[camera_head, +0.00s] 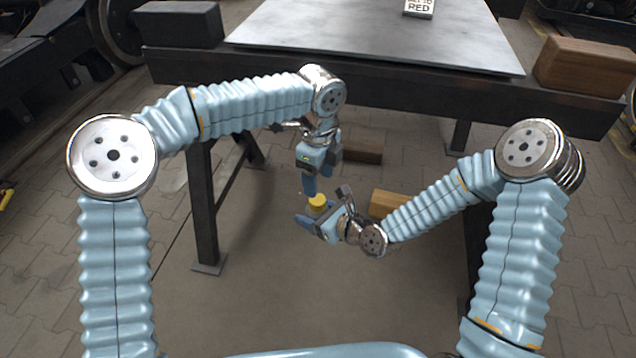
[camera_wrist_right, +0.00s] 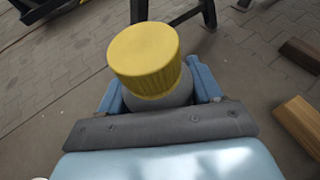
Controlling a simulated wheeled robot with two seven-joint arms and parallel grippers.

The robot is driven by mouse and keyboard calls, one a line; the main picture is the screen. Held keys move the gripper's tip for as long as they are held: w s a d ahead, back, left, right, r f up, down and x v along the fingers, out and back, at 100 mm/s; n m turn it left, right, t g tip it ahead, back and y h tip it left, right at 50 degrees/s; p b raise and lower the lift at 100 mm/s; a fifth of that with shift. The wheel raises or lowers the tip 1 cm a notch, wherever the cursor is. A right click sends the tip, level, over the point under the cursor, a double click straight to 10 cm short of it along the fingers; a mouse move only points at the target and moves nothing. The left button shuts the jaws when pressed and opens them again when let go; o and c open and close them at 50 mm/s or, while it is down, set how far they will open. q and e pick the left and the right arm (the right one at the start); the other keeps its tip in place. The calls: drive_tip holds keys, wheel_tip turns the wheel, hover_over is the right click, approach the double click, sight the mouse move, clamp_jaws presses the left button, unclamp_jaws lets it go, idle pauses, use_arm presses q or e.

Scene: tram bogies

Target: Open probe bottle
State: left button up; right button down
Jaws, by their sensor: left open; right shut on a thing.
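The probe bottle has a ribbed yellow cap (camera_wrist_right: 147,60) on top of a grey body (camera_wrist_right: 160,103). The cap also shows in the head view (camera_head: 317,201). My right gripper (camera_wrist_right: 160,95) is shut on the bottle's body, with a blue finger on each side below the cap. It holds the bottle in the air in front of the table. My left gripper (camera_head: 309,186) is open and points down just above the cap. In the head view I cannot tell whether its fingers touch the cap. The lower part of the bottle is hidden by the right gripper.
A dark table (camera_head: 420,95) with a grey metal top (camera_head: 380,40) stands behind both arms. A sign (camera_head: 419,8) is on it. The floor below the grippers is clear.

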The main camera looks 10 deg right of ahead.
sight(317, 199)
use_arm(q)
drive_tip(key=shift+r, duration=0.3)
drive_tip(key=shift+w+a+f+m, duration=0.1)
drive_tip(key=shift+m, duration=0.2)
wheel_tip(317, 199, down, 7)
drive_tip(key=shift+f, duration=0.15)
drive_tip(key=shift+c, duration=0.2)
drive_tip(key=c, duration=1)
drive_tip(key=n, duration=0.3)
drive_tip(key=o, duration=1.1)
drive_tip(key=shift+o, duration=0.2)
